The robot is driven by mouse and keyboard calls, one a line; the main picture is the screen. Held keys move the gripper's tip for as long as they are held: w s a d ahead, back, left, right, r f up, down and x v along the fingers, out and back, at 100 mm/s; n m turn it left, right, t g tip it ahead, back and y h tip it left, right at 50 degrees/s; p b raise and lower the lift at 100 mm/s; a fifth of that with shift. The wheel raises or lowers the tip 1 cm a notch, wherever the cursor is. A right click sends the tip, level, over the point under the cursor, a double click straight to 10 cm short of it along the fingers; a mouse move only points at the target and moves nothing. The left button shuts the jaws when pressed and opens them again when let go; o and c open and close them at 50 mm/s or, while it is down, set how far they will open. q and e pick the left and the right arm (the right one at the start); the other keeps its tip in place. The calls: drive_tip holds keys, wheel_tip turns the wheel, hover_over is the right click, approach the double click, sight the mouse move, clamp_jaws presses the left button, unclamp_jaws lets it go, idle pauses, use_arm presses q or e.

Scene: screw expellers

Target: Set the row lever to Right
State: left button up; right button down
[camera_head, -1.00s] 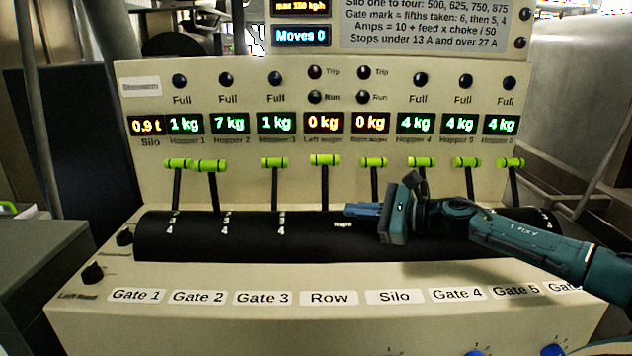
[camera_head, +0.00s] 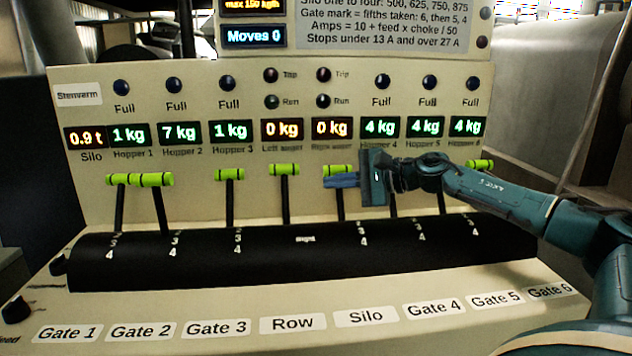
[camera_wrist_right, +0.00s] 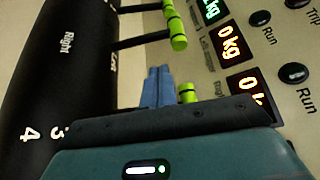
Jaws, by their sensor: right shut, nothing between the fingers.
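The row lever (camera_head: 285,169) has a green cross handle on a black stem and stands above the Row label (camera_head: 293,323). The word Right shows on the black drum below it. In the right wrist view the row lever's handle (camera_wrist_right: 176,30) is ahead of the fingertips, with a gap between. My right gripper (camera_head: 328,181) is shut and empty, its blue fingers pointing left at handle height. It overlaps the silo lever (camera_head: 340,169) in the head view; whether they touch I cannot tell. Its fingers (camera_wrist_right: 158,85) show beside that lever's handle. My left gripper is not in view.
The gate 3 lever (camera_head: 229,174) stands left of the row lever. Gate 1 and gate 2 levers (camera_head: 153,180) are further left, their handles close together. My right arm covers parts of the gate 4 and gate 5 levers. The black drum (camera_head: 200,266) runs below the levers.

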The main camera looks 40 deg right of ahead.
sight(286, 209)
use_arm(q)
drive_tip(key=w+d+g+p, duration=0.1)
drive_tip(key=p, duration=0.2)
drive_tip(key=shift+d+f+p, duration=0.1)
drive_tip(key=shift+p, duration=0.3)
use_arm(e)
drive_tip(key=x, duration=0.9)
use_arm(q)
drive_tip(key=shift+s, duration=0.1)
use_arm(e)
drive_tip(key=shift+w+a, duration=0.1)
